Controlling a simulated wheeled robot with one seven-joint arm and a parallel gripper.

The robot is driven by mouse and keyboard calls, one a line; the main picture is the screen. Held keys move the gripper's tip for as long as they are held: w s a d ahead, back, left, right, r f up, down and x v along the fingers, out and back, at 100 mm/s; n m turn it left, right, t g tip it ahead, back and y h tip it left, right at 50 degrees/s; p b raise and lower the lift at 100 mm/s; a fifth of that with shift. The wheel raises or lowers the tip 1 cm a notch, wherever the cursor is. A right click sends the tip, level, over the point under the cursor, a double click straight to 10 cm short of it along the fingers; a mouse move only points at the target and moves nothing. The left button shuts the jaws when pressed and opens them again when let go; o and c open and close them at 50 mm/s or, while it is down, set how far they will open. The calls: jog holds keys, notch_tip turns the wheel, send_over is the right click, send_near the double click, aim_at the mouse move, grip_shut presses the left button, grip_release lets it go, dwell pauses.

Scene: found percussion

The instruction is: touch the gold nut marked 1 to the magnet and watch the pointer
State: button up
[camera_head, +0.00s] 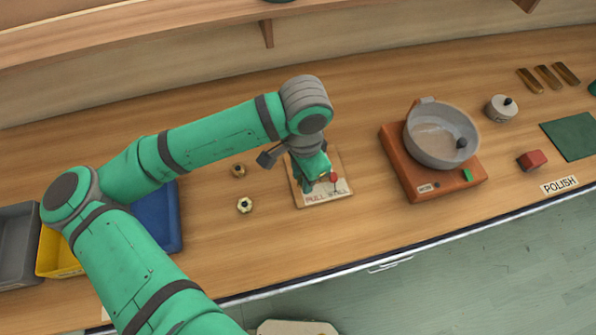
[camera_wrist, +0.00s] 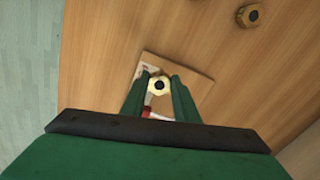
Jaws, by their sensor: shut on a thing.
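My gripper (camera_head: 316,172) is shut on a gold nut (camera_wrist: 159,85), which sits between the fingertips in the wrist view. Its number cannot be read. The gripper is over a small wooden board (camera_head: 342,165) with a label starting "PULL" (camera_head: 325,197). A red-tipped pointer (camera_head: 334,177) shows beside the gripper, and some red shows by the left finger in the wrist view (camera_wrist: 147,111). The magnet cannot be made out; my gripper covers part of the board. Whether the nut touches anything on it cannot be told.
Two other nuts lie left of the board, a pale gold one (camera_head: 245,205) and a browner one (camera_head: 238,170). Blue (camera_head: 172,215), yellow (camera_head: 50,262) and grey bins stand further left. A grey bowl (camera_head: 425,152) sits on an orange-brown base (camera_head: 402,170) to the right.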

jog(key=shift+d+f, duration=0.3)
jog(key=shift+f, duration=0.4)
jog(key=shift+w+d+r, duration=0.1)
jog(key=shift+w+d, duration=0.2)
jog(key=shift+d, duration=0.4)
jog(key=shift+w+d, duration=0.25)
jog(key=shift+d, duration=0.45)
jog(key=shift+w+d, duration=0.15)
jog(key=shift+d, duration=0.35)
jog(key=shift+a, duration=0.2)
dwell(0.4)
jog(key=shift+s+a, duration=0.3)
jog(key=shift+a, duration=0.4)
jog(key=shift+s+a, duration=0.25)
jog(key=shift+a, duration=0.45)
jog(key=shift+a, duration=0.1)
dwell(0.9)
jog(key=shift+s+a, duration=0.25)
jog(key=shift+a, duration=0.55)
jog(key=shift+s+a, duration=0.25)
jog(key=shift+a, duration=0.5)
jog(key=shift+s+a, duration=0.25)
jog(key=shift+a, duration=0.55)
notch_tip(320, 180, up, 8)
